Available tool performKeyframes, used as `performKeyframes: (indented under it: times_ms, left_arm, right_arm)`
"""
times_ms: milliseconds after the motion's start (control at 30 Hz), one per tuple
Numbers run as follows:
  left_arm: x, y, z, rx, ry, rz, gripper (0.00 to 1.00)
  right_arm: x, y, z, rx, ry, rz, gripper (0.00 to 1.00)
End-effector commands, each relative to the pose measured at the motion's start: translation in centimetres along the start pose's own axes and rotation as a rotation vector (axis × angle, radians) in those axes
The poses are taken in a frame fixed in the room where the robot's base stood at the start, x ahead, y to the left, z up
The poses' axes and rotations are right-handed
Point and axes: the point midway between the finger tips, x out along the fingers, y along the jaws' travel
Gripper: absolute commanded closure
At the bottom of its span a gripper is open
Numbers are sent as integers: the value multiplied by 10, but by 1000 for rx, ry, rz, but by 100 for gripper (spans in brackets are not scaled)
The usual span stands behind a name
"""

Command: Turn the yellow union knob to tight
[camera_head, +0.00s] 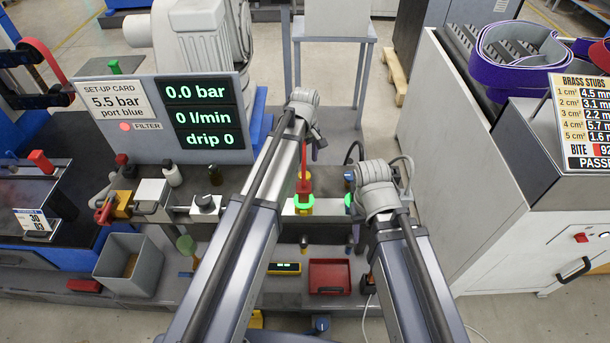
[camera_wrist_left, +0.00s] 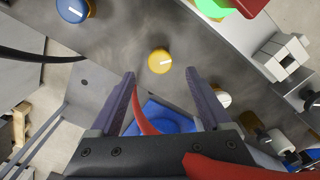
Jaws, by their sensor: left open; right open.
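The yellow knob (camera_wrist_left: 159,61) has a short white mark across its top and shows in the left wrist view. My left gripper (camera_wrist_left: 168,88) is open. Its two dark fingers point toward the knob, which appears just beyond and between the tips, with nothing between them touching it that I can see. A blue knob (camera_wrist_left: 72,10) with a white mark sits on the same grey plate.
A green-lit ring (camera_wrist_left: 213,8) sits by the plate edge in the left wrist view. In the head view, the display (camera_head: 201,114) reads 0.0 bar, 0 l/min, drip 0. A set-up card (camera_head: 116,102) reads 5.5 bar port blue. A grey bin (camera_head: 128,267) and red tray (camera_head: 329,277) lie lower.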

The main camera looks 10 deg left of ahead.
Motion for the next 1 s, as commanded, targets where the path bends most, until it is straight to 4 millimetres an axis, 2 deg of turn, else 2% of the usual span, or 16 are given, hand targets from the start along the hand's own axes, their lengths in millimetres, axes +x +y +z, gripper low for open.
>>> performKeyframes:
  times_ms: [33,400,800,1000]
  left_arm:
    - [12,0,0,1,0,0,19]
    - [56,0,0,1,0,0,19]
    - [59,0,0,1,0,0,19]
    - [59,0,0,1,0,0,41]
  right_arm:
    - [12,-1,-1,0,0,0,50]
    - [55,-5,-3,0,0,0,50]
    - [59,-6,-3,0,0,0,50]
    - [59,-6,-4,0,0,0,50]
